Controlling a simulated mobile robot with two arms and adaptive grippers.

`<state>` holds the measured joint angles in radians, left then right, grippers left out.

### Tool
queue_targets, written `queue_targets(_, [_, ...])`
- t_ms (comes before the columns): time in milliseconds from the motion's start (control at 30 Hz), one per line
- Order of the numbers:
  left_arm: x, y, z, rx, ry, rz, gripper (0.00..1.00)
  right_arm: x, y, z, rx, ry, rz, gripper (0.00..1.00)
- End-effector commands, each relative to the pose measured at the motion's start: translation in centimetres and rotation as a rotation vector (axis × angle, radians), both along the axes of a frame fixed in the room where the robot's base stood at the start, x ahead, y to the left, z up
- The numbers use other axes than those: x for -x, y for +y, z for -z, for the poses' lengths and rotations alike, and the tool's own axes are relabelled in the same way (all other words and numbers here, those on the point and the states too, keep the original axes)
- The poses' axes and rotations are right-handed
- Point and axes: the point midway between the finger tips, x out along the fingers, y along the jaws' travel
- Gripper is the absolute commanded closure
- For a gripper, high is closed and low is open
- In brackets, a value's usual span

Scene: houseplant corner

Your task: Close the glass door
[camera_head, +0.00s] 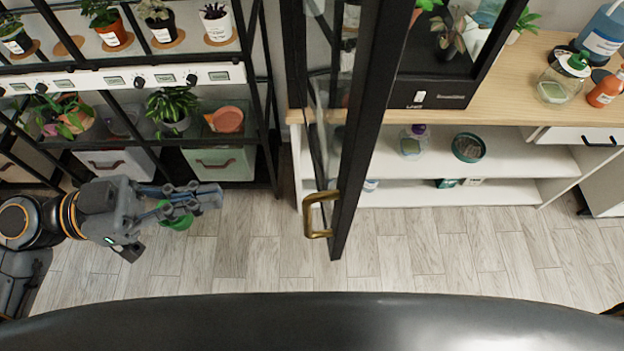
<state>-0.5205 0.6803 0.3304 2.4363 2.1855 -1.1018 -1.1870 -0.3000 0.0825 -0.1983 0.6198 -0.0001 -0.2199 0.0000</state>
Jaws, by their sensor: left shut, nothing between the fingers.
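The glass door (360,120) has a black frame and stands swung open, seen nearly edge-on in the middle of the head view. Its free edge points toward me. A brass handle (318,215) sits on its left side, low in the view. My left gripper (212,195) is shut and empty, to the left of the handle and clearly apart from it. The door belongs to a black cabinet (437,93) on the wooden counter, with plants inside. My right gripper is not in view.
A black plant rack (120,60) with pots and drawers stands at the left, behind my left gripper. The wooden counter (520,75) at the right holds a glass jar (555,88) and bottles. White shelves sit below. The floor between gripper and door is clear.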

Motion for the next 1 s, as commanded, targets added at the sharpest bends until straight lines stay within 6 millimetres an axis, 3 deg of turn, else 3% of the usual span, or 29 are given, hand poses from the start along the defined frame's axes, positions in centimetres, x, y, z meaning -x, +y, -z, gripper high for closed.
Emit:
queue_targets(267, [0.2,-2.5,-0.9,0.007,-0.012,0.019,1.0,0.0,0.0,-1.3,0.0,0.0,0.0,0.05])
queue_targets(800, [-1.3,-11.3,-1.2,0.01,-0.009,0.013,1.0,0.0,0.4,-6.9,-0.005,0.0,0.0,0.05])
queue_targets(1000, [-1.6,-13.4,-0.8,0.008,-0.009,0.011,1.0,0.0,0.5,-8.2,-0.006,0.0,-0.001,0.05])
